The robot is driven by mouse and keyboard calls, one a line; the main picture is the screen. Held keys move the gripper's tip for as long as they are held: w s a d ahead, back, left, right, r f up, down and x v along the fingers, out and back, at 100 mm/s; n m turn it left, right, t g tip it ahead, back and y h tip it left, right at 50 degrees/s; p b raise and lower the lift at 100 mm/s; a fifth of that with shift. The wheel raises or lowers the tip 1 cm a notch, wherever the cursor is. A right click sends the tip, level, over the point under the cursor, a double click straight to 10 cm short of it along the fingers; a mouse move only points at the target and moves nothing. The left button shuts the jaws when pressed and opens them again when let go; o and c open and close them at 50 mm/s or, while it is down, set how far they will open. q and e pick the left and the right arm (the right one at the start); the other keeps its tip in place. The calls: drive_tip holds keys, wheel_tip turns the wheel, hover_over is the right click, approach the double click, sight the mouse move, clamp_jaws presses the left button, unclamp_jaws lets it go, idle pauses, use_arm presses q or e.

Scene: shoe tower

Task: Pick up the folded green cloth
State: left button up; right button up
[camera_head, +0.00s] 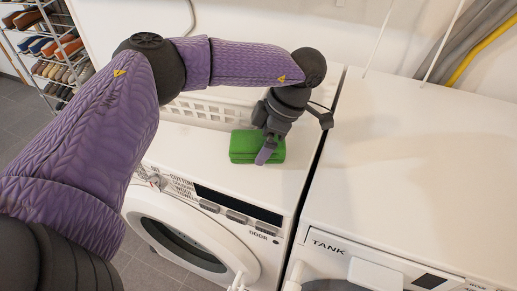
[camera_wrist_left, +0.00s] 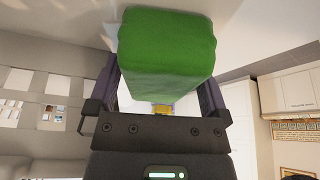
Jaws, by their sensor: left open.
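The folded green cloth (camera_head: 243,147) lies on top of the left white washing machine (camera_head: 200,145), near the basket. My left gripper (camera_head: 267,150) points down over the right part of the cloth, with one finger in front of it. In the left wrist view the cloth (camera_wrist_left: 168,45) fills the space between the two open fingers (camera_wrist_left: 160,90). I cannot tell whether the fingers touch it. My right gripper is not in view.
A white slotted basket (camera_head: 205,110) stands behind the cloth on the machine. A second white machine (camera_head: 415,150) stands to the right across a narrow dark gap, its top bare. A shoe rack (camera_head: 55,50) stands at the far left. A grey and yellow hose (camera_head: 485,45) hangs at the back right.

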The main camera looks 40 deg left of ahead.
use_arm(q)
drive_tip(key=shift+r, duration=0.1)
drive_tip(key=shift+c, duration=0.5)
drive_tip(key=c, duration=0.9)
drive_tip(key=shift+r, duration=0.1)
drive_tip(key=shift+c, duration=0.2)
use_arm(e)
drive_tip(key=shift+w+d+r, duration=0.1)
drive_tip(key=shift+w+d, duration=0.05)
